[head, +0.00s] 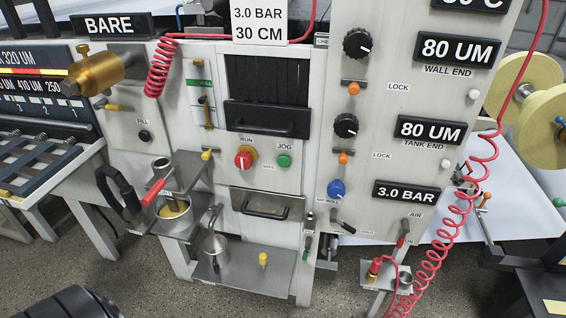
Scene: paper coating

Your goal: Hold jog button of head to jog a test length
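The jog button (284,160) is a round green button under a small JOG label on the white front panel of the coating head (262,182), near the middle of the head view. It is uncovered and nothing touches it. A red rotary knob on a yellow plate (244,158), under a RUN label, sits just to its left. Neither of my grippers can be made out in this view.
A cup of yellow liquid (174,208) on a bracket juts out at the left. Red coiled hose (470,190) hangs at the right. Floor (150,285) is open in front.

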